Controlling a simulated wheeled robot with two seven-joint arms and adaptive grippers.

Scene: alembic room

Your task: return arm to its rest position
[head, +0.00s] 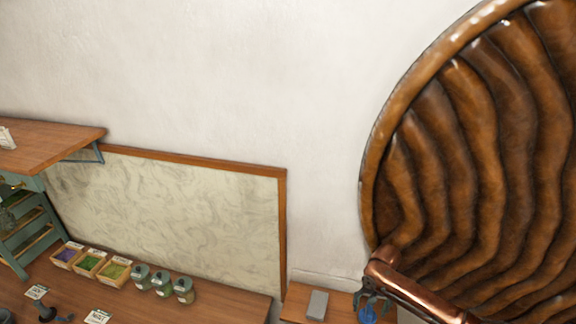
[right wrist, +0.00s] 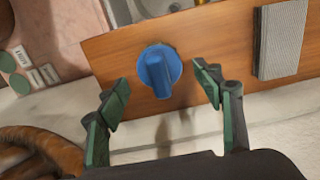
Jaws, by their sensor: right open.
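My right gripper (right wrist: 163,92) is open, with its two green-padded fingers spread apart and nothing held between them. A blue knob-like piece (right wrist: 161,71) on a round base sits on a wooden surface (right wrist: 215,48), just beyond and between the fingertips. I cannot tell whether a finger touches it. In the head view the right gripper (head: 371,298) is small, at the bottom edge, above the blue piece (head: 367,314), which is partly hidden and cut by the frame. My left gripper does not clearly show.
A large brown ribbed bellows-like thing (head: 490,150) with a copper pipe (head: 415,293) fills the right side, close to the right gripper. A grey block (head: 317,304) lies on the wood beside it. Wooden boxes (head: 90,262) and jars (head: 162,283) stand on the left bench.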

